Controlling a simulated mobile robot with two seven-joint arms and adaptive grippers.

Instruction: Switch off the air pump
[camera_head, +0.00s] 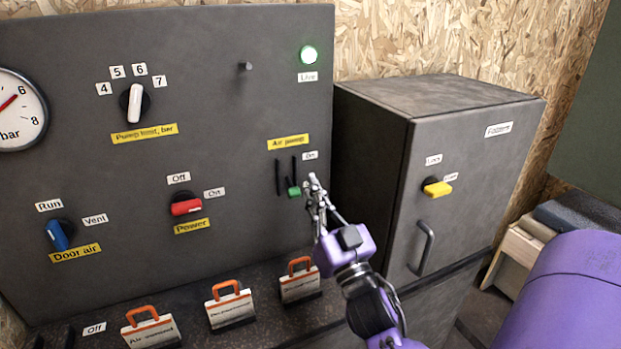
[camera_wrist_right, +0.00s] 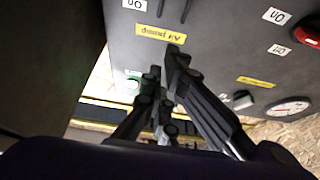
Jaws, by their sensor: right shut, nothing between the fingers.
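The air pump switch (camera_head: 294,191) is a green knob at the lower part of a pair of dark upright slots on the grey panel. The yellow "Air pump" label (camera_head: 288,142) is above it, and an "On" label (camera_head: 310,155) is at the upper right of the slots. Any lower label is not visible. My right gripper (camera_head: 312,184) is shut and empty, just right of the green knob; I cannot tell if they touch. In the wrist view the fingers (camera_wrist_right: 162,75) point at the panel near the inverted label (camera_wrist_right: 161,34); the knob is not clear there.
The green "Live" lamp (camera_head: 309,55) is lit. A red Power knob (camera_head: 186,207) and blue Door air knob (camera_head: 57,235) are to the left. Orange-handled padlock-like tags (camera_head: 229,306) stand on the ledge below. A grey cabinet (camera_head: 455,170) with a yellow knob is close on the right.

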